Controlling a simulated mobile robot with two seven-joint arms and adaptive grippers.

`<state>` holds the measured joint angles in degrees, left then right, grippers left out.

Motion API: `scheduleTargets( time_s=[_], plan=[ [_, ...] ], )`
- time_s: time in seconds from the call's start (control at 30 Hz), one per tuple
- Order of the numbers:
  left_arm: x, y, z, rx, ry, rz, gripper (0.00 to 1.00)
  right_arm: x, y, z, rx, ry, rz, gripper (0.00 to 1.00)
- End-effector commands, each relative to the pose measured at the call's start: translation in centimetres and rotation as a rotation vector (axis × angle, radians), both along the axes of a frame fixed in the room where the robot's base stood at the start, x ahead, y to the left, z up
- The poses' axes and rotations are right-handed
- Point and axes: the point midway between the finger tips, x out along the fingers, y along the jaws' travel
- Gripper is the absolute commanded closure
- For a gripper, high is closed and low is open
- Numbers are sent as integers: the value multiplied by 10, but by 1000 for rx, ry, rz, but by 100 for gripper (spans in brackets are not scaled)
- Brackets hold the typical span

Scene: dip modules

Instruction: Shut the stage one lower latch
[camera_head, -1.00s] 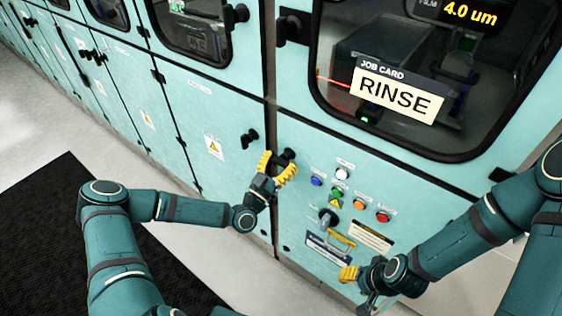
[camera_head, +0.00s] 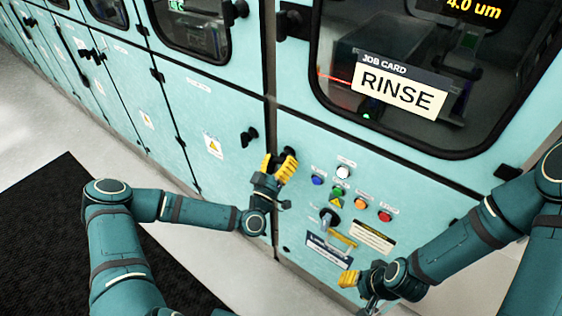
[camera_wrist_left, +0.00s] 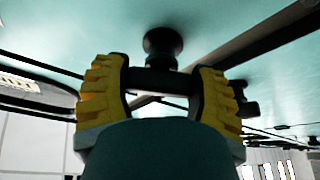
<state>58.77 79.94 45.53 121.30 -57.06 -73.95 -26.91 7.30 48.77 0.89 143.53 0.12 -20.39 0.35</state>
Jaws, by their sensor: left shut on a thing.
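The stage one lower latch (camera_wrist_left: 163,46) is a black knob with a dark crossbar on the teal cabinet front. In the head view its top (camera_head: 290,151) shows beside the panel seam, just above my left gripper (camera_head: 279,165). In the left wrist view, the yellow-padded fingers of my left gripper (camera_wrist_left: 162,83) are shut on the crossbar, one at each end. The fingers and wrist hide part of the latch in the head view. My right gripper (camera_head: 349,278) is low by the control panel. Only one yellow finger shows clearly, so its opening cannot be told.
Another black latch (camera_head: 249,137) sits on the panel left of the seam. The window with the RINSE card (camera_head: 396,92) is above.

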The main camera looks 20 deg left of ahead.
Motion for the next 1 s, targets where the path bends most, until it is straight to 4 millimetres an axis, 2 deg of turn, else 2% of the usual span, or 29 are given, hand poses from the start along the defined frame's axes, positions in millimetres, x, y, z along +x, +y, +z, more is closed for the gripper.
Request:
scheduleTargets(
  time_s=[0.37,1.0],
  plan=[
    [-1,-1,0,-338,127,-1,75,1,0,4,0,-2,-2,53],
    [-1,-1,1,-867,318,-1,75,9,-2,28,-5,-19,-15,53]
  ],
)
